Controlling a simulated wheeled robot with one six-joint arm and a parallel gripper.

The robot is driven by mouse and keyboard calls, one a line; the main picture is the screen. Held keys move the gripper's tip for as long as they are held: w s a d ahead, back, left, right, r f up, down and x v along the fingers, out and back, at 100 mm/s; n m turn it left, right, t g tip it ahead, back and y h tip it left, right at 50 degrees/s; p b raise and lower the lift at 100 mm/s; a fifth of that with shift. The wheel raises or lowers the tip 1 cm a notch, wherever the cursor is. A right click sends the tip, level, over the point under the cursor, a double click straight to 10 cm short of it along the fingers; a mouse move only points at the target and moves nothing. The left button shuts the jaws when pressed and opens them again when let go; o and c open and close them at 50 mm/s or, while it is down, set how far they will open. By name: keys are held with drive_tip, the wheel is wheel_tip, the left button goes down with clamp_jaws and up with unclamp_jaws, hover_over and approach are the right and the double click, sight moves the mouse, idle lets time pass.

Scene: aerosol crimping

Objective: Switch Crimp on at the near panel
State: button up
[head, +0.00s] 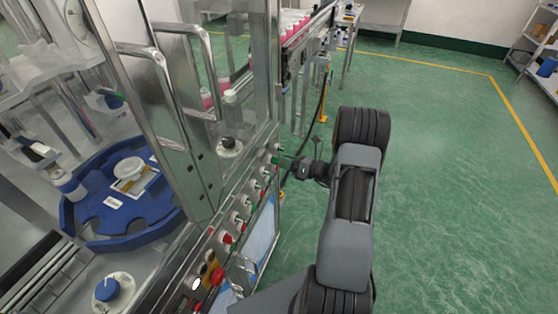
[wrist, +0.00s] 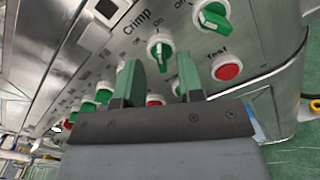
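The Crimp switch (wrist: 160,47) is a green rotary knob on a white round base, beside the printed word "Crimp" on the steel panel (wrist: 188,50). My gripper (wrist: 158,70) has two green fingers, spread apart, one to each side below the knob in the wrist view. The knob shows in the gap just past the fingertips; I cannot tell whether they touch it. Its handle points roughly up and down in the picture. In the head view my gripper (head: 285,158) is at the far end of the panel's knob row, and the fingertips are too small to make out clearly.
Another green knob (wrist: 212,16) is up and right of Crimp, and a red Test button (wrist: 228,67) is to the right. More green knobs (wrist: 104,92) run to the left. A glass guard door with metal handles (head: 185,110) stands beside the panel. Green floor (head: 450,200) at right is clear.

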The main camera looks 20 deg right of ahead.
drive_tip(key=b+v, duration=0.1)
drive_tip(key=v, duration=1)
idle(0.5)
